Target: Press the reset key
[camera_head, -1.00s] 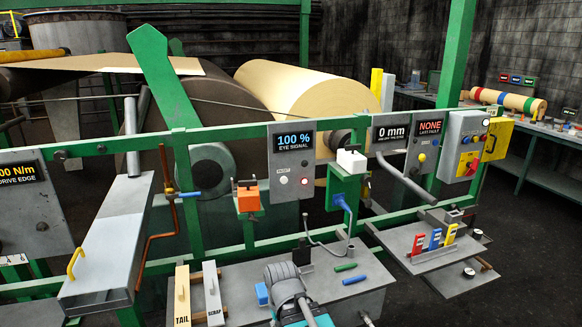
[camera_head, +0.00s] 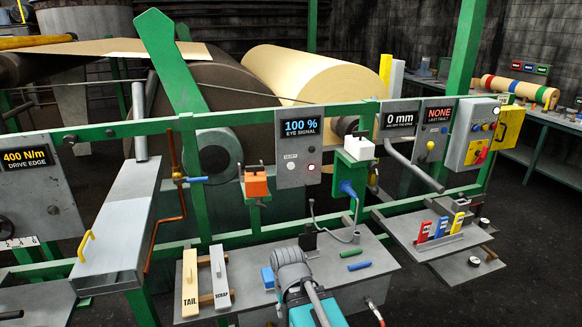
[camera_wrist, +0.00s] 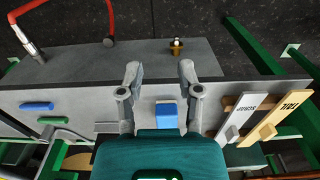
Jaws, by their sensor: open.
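No key with a readable "reset" label shows. A grey panel under the "NONE / LAST FAULT" display (camera_head: 438,114) carries a yellow button (camera_head: 430,145). Right of it, a grey control box (camera_head: 467,138) has several small buttons and a red switch on yellow (camera_head: 480,153). My gripper (camera_wrist: 158,82) is open and empty above the grey bench, well below and left of the fault panel. In the head view its fingers are hidden behind my wrist.
The bench (camera_head: 345,283) holds a blue block (camera_wrist: 167,114), green and blue bars, a bent metal rod, and TAIL (camera_head: 190,283) and SCRAP (camera_head: 219,277) boards. A green rail (camera_head: 232,122) and a sloping grey tube (camera_head: 412,164) stand before the rolls. A shelf (camera_head: 440,240) holds coloured tags.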

